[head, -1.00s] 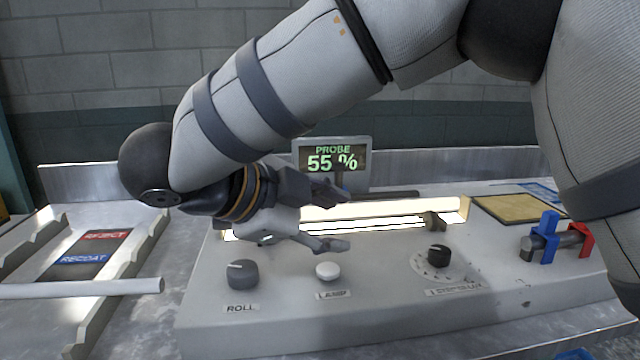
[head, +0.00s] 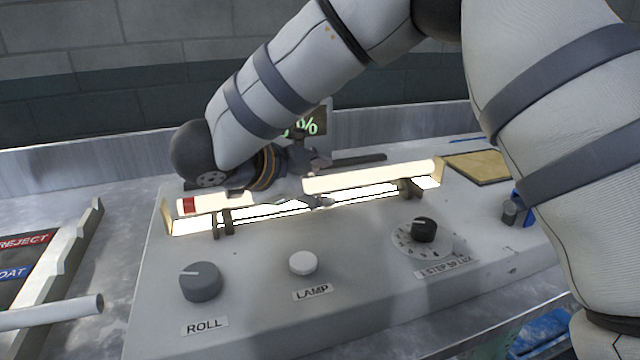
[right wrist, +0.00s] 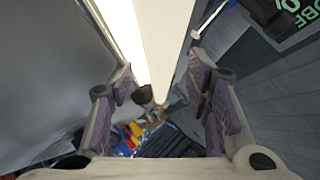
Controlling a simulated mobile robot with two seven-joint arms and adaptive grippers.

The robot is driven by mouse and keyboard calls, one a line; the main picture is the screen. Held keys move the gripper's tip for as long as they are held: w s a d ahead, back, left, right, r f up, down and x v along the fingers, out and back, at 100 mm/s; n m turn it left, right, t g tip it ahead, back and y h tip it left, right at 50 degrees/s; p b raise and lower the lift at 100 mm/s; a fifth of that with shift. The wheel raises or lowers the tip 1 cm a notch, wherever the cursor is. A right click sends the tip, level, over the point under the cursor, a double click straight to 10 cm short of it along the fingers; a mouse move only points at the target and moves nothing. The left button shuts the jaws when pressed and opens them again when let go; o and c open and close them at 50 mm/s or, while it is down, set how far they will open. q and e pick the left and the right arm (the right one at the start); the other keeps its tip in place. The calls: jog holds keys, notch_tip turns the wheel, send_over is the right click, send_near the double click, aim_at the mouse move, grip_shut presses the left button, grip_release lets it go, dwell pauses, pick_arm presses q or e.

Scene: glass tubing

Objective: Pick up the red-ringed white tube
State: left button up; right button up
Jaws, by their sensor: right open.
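The white tube (head: 370,177) with a red ring (head: 188,205) near its left end lies along the glowing trough of the console, resting on small dark supports. My right gripper (head: 319,182) is at the middle of the tube, one finger behind it and one in front. In the right wrist view the tube (right wrist: 160,40) runs between the two open fingers of my gripper (right wrist: 160,82), with space on both sides. The wrist hides part of the tube between the ring and the middle. My left gripper is not in view.
The console front carries a ROLL knob (head: 200,281), a white LAMP button (head: 303,263) and a stepped dial (head: 423,230). A lit display (head: 312,121) stands behind, partly hidden by my arm. Another white tube (head: 50,312) lies at the left by the marked rack (head: 62,262).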

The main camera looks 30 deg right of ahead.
jog(key=shift+w+d, duration=0.1)
grip_shut()
